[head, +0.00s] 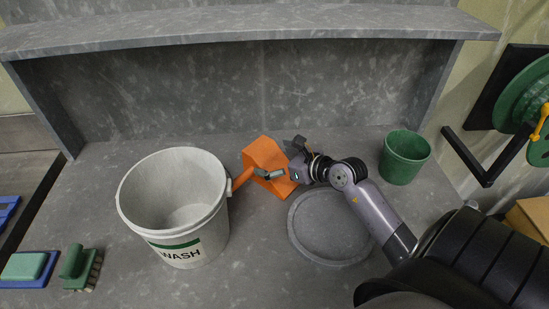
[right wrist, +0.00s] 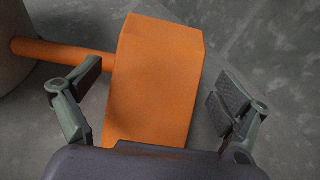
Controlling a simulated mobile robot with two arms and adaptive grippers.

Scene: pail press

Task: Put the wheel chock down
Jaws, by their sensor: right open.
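The orange wheel chock (head: 264,155) rests on the grey bench top just right of the white pail. It also fills the middle of the right wrist view (right wrist: 155,80), with its orange handle (right wrist: 60,52) reaching left towards the pail. My right gripper (head: 277,163) is at the chock; in the right wrist view its two fingers (right wrist: 158,95) stand open on either side of the chock. A clear gap shows on the right side; the left finger is close to the chock by the handle. My left gripper is not in view.
The white pail marked WASH (head: 183,232) stands left of the chock. A round grey lid (head: 335,235) lies under my right arm. A green cup (head: 404,158) stands at the right. A green brush (head: 78,268) and a blue tray (head: 45,278) are at the front left. A shelf (head: 240,25) overhangs the back.

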